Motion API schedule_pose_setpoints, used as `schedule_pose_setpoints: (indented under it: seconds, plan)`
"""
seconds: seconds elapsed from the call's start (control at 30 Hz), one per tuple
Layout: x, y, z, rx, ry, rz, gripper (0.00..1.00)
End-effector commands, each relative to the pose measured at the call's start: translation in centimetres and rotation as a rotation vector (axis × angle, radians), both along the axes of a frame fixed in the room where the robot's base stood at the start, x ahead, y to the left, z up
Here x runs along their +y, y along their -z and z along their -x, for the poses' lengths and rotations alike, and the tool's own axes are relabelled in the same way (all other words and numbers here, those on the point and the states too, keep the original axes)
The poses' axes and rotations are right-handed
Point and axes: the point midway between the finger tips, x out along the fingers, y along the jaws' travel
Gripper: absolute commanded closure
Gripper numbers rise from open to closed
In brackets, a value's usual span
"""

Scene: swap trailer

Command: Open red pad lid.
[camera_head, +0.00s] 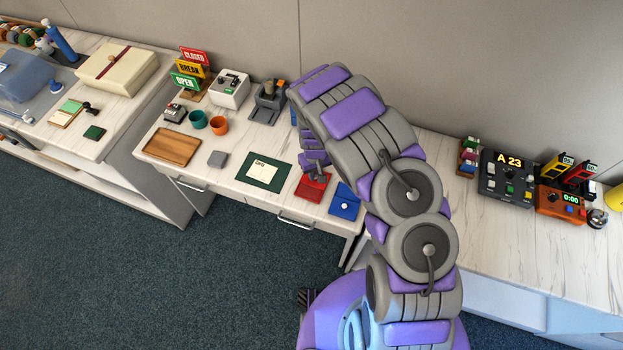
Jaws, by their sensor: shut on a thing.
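The red pad (309,191) lies on the white wood-grain desk, between a dark green mat and a blue pad. It looks flat, and its far part is covered by my gripper. My gripper (316,176) reaches down from the arm onto the red pad and is shut on its lid. The fingertips are small in this view, and the exact grip point on the lid is hidden. I cannot tell whether the lid is raised at all.
The blue pad (344,204) lies close on the right of the red one. The green mat with a white card (263,170) lies on the left. A grey stamp-like device (268,102) stands behind. My arm hides the desk behind and right of the pads.

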Motion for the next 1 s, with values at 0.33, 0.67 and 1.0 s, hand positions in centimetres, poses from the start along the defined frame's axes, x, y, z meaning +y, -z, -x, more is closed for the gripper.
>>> schedule_pose_setpoints:
  seconds: [0.33, 0.67, 1.0]
  plan:
    - [-0.43, 0.00, -0.82, 0.003, 0.000, 0.003, 1.00]
    - [-0.41, 0.01, -0.83, 0.002, 0.000, 0.003, 0.62]
    - [-0.42, -0.21, -0.84, 0.002, 0.000, 0.003, 0.57]
